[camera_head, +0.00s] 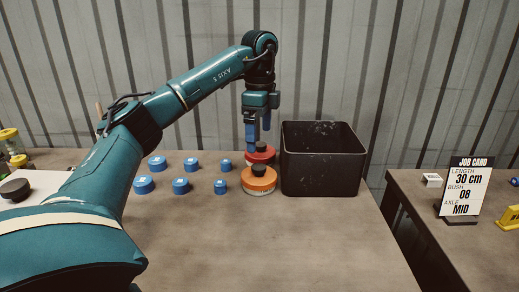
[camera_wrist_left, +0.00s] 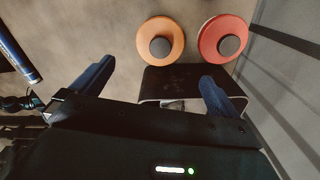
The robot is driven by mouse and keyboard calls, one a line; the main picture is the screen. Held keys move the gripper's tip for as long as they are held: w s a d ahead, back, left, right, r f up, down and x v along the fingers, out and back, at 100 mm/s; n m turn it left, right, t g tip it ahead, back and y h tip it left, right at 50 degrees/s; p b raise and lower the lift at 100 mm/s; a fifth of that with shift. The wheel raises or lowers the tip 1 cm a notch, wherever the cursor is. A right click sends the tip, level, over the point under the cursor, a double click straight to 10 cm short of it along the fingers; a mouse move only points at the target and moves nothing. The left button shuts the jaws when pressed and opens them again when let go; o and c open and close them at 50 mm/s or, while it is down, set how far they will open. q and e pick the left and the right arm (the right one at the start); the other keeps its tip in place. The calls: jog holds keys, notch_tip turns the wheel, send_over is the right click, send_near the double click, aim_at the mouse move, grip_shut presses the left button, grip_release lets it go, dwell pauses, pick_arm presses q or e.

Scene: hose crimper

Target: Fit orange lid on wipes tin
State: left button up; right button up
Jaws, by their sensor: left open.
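The orange lid (camera_head: 259,184) with a dark knob lies on the table just left of the black bin, with a pale rim under its edge. It also shows in the wrist view (camera_wrist_left: 146,40), left of a red lid (camera_wrist_left: 208,52) with a similar knob. In the head view the red lid (camera_head: 261,157) sits behind the orange one. My left gripper (camera_head: 259,140) points down over the red lid; its blue fingers (camera_wrist_left: 158,77) are apart and nothing shows between them. I cannot pick out the wipes tin with certainty. My right gripper is not in view.
The black open bin (camera_head: 322,189) stands right of the lids. Several blue caps (camera_head: 180,186) lie to their left. A dark disc (camera_head: 15,189) and yellow-topped jars (camera_head: 9,134) are far left. A job card (camera_head: 465,190) stands on a separate right table. The front of the table is clear.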

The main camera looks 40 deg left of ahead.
pick_arm(q)
notch_tip(320, 180, up, 3)
jog(key=shift+f, duration=0.2)
dwell(0.5)
